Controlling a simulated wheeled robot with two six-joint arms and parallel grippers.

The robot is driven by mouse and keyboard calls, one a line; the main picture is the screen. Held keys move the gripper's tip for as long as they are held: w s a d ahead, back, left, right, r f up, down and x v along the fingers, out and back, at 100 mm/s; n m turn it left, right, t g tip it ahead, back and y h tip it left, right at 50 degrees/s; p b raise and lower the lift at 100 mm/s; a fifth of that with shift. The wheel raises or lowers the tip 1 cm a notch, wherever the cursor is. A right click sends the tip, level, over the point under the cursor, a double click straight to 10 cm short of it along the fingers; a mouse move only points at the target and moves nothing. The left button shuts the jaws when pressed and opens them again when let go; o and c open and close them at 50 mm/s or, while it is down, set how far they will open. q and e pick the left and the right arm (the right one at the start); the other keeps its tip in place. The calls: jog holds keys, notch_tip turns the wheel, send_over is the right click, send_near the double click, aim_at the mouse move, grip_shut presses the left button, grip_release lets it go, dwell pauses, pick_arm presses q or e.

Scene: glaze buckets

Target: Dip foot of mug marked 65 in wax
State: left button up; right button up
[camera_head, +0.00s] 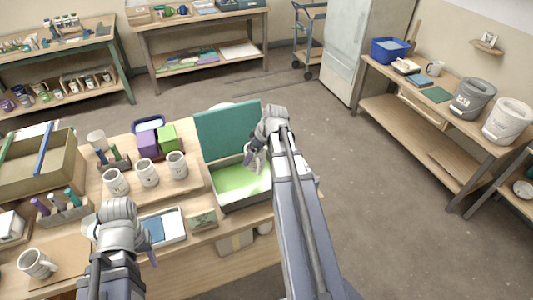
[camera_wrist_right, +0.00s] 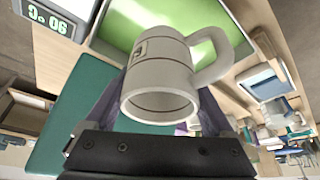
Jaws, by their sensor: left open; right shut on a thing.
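My right gripper (camera_head: 256,158) is shut on a pale grey mug (camera_head: 250,160), held over the open tray of green wax (camera_head: 240,186). In the right wrist view the held mug (camera_wrist_right: 160,75) sits between the fingers, its handle to the right and one round end facing the camera. Its other end points toward the green wax (camera_wrist_right: 175,18). A small dark mark shows on its side, too small to read. I cannot tell whether it touches the wax. My left gripper (camera_head: 148,254) is open, near the table's front, its fingers mostly hidden by its arm.
A teal lid (camera_head: 228,128) stands raised behind the wax tray. Purple (camera_head: 147,144) and green blocks (camera_head: 167,138) are behind. A white tray (camera_head: 174,236) lies by my left arm.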

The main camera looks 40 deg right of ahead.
jog(key=a, duration=0.1)
jog(key=w+a, duration=0.1)
jog(key=a, duration=0.1)
jog(key=shift+w+a+r, duration=0.2)
jog(key=shift+w+a, duration=0.1)
jog(key=shift+w, duration=0.1)
jog(key=shift+f, duration=0.1)
notch_tip(320, 180, down, 8)
jog(key=b, duration=0.7)
jog(key=shift+r, duration=0.25)
jog(key=shift+f+b, duration=1.1)
jog(key=shift+b, duration=0.1)
jog(key=shift+r, duration=0.2)
dwell(0.6)
jog(key=shift+r+p, duration=0.95)
jog(key=shift+p, duration=0.15)
dwell(0.9)
